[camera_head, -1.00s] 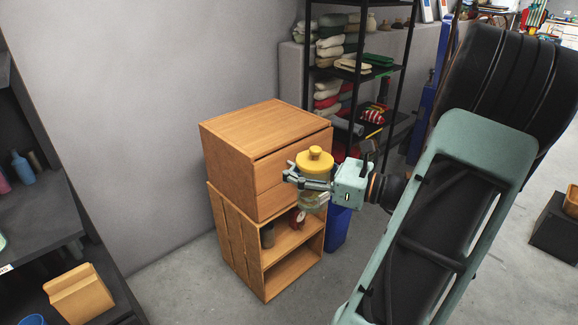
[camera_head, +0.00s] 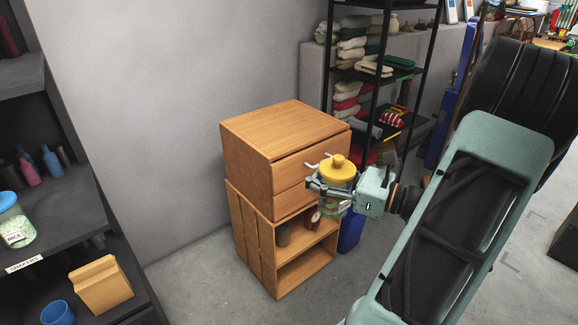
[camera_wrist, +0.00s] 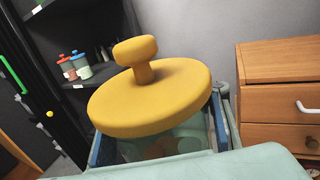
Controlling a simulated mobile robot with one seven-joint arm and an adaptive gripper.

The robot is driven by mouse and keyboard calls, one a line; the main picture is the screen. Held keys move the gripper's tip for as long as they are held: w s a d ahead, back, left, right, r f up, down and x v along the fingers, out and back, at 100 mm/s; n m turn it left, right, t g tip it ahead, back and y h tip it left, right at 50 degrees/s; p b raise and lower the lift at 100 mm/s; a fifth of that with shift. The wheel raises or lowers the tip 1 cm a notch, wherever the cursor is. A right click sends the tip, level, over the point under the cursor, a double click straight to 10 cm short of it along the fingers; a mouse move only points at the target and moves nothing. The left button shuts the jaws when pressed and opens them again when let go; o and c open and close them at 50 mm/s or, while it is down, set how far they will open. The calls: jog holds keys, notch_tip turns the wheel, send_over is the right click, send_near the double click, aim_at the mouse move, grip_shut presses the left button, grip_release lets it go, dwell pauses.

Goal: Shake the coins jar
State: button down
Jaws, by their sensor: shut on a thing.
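The coins jar has a yellow knobbed lid (camera_head: 338,170) and a see-through body. My gripper (camera_head: 335,192) is shut around the jar's body just below the lid and holds it in the air in front of the wooden cabinet. In the wrist view the yellow lid (camera_wrist: 150,98) fills the middle and looks tilted, with my fingers on both sides of the glass below. The jar's contents are mostly hidden by the lid and gripper.
The wooden cabinet (camera_head: 250,150) with drawers and open shelves stands close behind the jar. A black rack (camera_head: 330,70) with folded cloths stands behind.

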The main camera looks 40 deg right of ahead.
aim_at(330, 173)
jog(key=s+d, duration=0.2)
jog(key=d, duration=0.1)
jog(key=shift+s+d+r, duration=0.1)
jog(key=shift+s+r, duration=0.05)
jog(key=shift+s, duration=0.1)
jog(key=w+a+p, duration=0.2)
jog(key=w+a, duration=0.4)
jog(key=a, duration=0.2)
jog(key=shift+w, duration=0.1)
jog(key=s+d, duration=0.2)
jog(key=s+d+p, duration=0.1)
jog(key=s+d, duration=0.1)
jog(key=d, duration=0.1)
jog(key=s+d, duration=0.2)
jog(key=d, duration=0.1)
jog(key=shift+s+p, duration=0.1)
jog(key=shift+p, duration=0.3)
jog(key=w+a+p, duration=0.1)
jog(key=w+a, duration=0.5)
jog(key=a, duration=0.2)
